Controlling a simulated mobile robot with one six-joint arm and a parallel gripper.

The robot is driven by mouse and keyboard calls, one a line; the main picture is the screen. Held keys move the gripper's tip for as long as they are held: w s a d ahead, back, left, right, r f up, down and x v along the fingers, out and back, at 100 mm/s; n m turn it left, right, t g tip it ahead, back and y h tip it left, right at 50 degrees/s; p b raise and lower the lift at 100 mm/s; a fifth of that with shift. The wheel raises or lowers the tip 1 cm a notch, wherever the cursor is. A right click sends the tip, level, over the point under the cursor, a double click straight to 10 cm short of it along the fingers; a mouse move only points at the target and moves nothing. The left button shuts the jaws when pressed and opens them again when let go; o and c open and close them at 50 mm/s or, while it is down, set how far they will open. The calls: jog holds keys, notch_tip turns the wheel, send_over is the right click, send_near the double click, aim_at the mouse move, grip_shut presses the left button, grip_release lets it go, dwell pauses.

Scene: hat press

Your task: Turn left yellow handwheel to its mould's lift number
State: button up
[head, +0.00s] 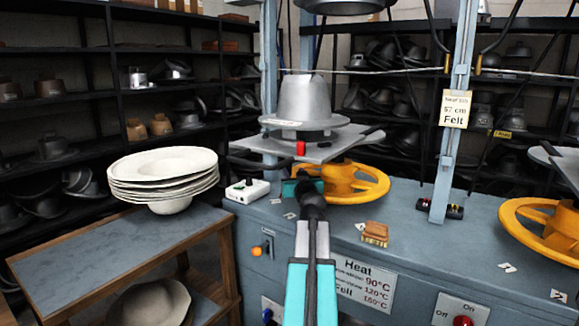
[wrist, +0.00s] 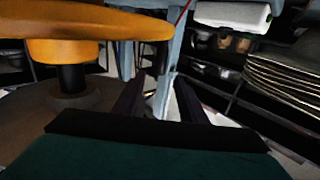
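A small pale label (head: 282,123) at the mould's base is too small to read. Small white number cards (head: 290,216) lie around the wheel; their digits are unclear. My gripper (head: 303,180) is at the wheel's left side, partly hiding it. In the wrist view, the wheel's rim and hub (wrist: 75,50) are at upper left. My fingers (wrist: 160,98) are apart with nothing seen between them, beside the rim rather than around it.
A second yellow handwheel (head: 545,228) is at the right. A blue post (head: 450,150) bears a tag reading "57 cm Felt". A brown block (head: 375,232) sits on the bench front; a white switch box (head: 247,190) is left of my gripper. Stacked pale hats (head: 165,175) stand further left.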

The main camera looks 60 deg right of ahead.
aim_at(290, 166)
jog(key=shift+x, duration=4.9)
grip_shut()
